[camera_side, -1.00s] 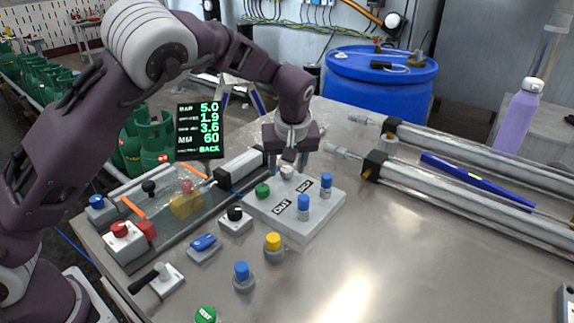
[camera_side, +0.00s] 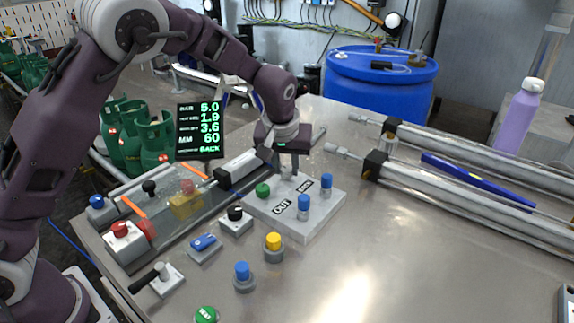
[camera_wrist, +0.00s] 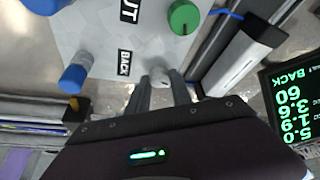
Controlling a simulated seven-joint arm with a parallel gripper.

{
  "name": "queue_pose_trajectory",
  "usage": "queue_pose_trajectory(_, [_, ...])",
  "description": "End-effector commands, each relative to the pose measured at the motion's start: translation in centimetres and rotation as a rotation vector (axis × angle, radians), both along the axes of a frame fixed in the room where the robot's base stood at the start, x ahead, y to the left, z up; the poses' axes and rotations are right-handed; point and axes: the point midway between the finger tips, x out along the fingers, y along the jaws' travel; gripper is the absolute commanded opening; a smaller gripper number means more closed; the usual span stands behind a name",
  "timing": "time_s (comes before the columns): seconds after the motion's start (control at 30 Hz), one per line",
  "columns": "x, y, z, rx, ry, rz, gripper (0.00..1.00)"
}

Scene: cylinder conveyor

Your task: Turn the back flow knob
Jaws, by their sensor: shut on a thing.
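A grey block (camera_side: 322,215) with "OUT" and "BACK" labels carries several knobs. A small whitish knob (camera_wrist: 160,74) stands beside the "BACK" label (camera_wrist: 124,63) in the wrist view. My gripper (camera_side: 288,167) points down at the block's far corner and is shut on this knob, its fingers on either side. In the side view the fingers mostly hide the knob. A green knob (camera_side: 263,190) stands beside the "OUT" label (camera_side: 282,207). Two blue knobs (camera_side: 303,203) (camera_side: 327,182) stand at the block's right side.
A display (camera_side: 200,131) behind reads 5.0, 1.9, 3.6, 60 and BACK. A cylinder (camera_side: 240,167) lies left of the block. A black knob (camera_side: 235,214), a blue switch (camera_side: 204,242) and a yellow knob (camera_side: 273,241) stand in front.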

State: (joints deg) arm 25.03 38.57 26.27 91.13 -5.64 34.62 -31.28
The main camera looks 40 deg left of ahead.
Motion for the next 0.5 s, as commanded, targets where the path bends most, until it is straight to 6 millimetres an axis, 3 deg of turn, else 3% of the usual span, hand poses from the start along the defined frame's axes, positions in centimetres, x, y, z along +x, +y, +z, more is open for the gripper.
queue_pose_trajectory(0.5, [-0.06,0.37,0.07,-0.002,-0.002,-0.457,0.0])
